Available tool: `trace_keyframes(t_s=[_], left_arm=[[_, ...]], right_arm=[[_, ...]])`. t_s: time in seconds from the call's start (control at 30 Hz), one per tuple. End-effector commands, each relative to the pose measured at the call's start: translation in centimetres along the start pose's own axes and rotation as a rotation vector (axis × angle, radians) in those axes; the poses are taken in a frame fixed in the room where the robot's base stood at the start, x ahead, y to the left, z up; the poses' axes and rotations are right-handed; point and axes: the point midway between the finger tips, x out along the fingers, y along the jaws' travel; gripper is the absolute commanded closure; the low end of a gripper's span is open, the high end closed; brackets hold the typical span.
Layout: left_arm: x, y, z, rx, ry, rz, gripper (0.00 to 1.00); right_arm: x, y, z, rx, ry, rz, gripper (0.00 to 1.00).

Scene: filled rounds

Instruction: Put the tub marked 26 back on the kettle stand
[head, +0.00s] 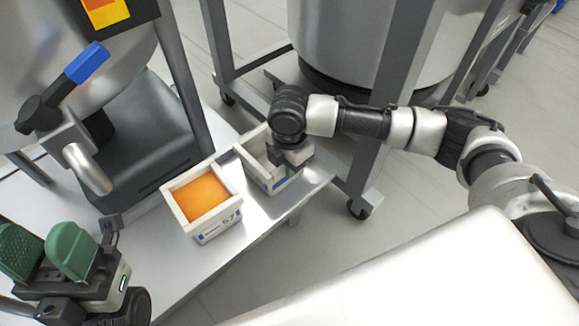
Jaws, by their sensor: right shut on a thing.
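A pale, open tub (257,171) is at the right end of the shiny metal stand (262,226) beside the kettle. Its inside looks empty where I can see it. Its front label is partly covered, so I cannot read its number. My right gripper (287,166) is shut on this tub's wall, reaching down from above. The tub appears to be at the stand's surface; I cannot tell if it touches. My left gripper (44,252), with green finger pads, is open and empty at the lower left.
A second tub (216,228) with orange filling and a label that seems to read 57 stands left of the held tub, close by. A kettle with a valve (85,160) and a blue handle (87,62) is at the left. A white surface (440,280) lies at the front right.

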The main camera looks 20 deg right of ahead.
Motion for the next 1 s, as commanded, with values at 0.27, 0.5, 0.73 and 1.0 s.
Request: trace_keyframes(t_s=[0.27, 0.5, 0.73, 1.0], left_arm=[[0.0, 0.0, 0.0, 0.000, -0.002, 0.000, 0.49], [0.0, 0.0, 0.0, 0.000, -0.003, 0.000, 0.49], [0.4, 0.0, -0.1, 0.000, -0.003, 0.000, 0.49], [1.9, -0.3, 1.7, 0.012, -0.159, -0.002, 0.49]], right_arm=[[0.2, -0.1, 0.0, 0.001, -0.001, -0.002, 0.75], [0.1, 0.0, 0.0, 0.001, -0.001, -0.001, 0.59], [-0.7, 0.0, 0.0, 0.001, -0.001, 0.000, 0.59], [-4.1, 0.0, 0.0, 0.001, -0.001, 0.000, 0.59]])
